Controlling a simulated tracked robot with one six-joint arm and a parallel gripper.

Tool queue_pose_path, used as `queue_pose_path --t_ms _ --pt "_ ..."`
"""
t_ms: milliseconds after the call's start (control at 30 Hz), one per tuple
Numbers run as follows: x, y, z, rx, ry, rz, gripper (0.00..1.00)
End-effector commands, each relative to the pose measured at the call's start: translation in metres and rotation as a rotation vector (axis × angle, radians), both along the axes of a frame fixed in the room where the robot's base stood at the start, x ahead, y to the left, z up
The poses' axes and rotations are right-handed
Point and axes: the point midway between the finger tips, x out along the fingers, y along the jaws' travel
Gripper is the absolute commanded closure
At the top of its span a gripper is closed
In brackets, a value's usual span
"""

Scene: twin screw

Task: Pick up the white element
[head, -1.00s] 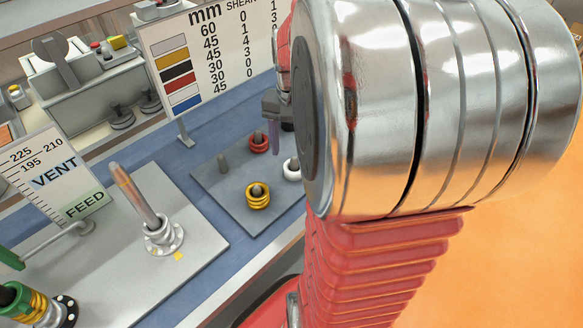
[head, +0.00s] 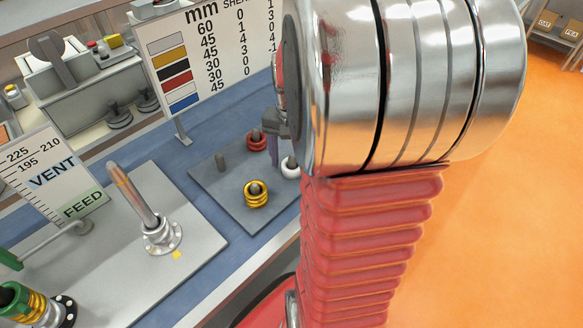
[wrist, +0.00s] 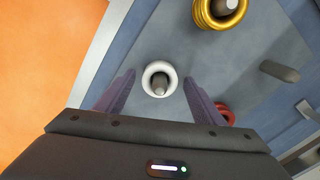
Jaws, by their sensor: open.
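The white element (wrist: 150,73) is a ring around a short grey peg on a grey plate. In the head view the white element (head: 289,172) is partly hidden behind my arm. My gripper (wrist: 158,85) is open in the wrist view, with one finger to each side of the white ring and nothing between them touching it. In the head view only part of my gripper (head: 280,122) shows, next to the red ring and above the plate near the white one.
The grey plate (head: 215,195) also bears yellow rings (head: 257,200), a red ring (head: 257,146) and a bare peg (head: 221,162). A sign with a colour table (head: 200,60) stands behind. A tilted rod (head: 133,195) rises from a flanged base at left.

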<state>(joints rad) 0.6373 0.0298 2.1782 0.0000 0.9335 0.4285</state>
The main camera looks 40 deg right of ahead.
Motion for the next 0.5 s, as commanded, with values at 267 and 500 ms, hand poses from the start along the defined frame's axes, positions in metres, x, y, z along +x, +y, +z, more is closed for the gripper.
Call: queue_pose_path --t_ms 267,500 --pt "0.0 -0.0001 0.0002 0.0 0.0 0.0 0.49" --pt "-0.0002 -0.0003 0.0002 0.0 0.0 -0.001 0.66"
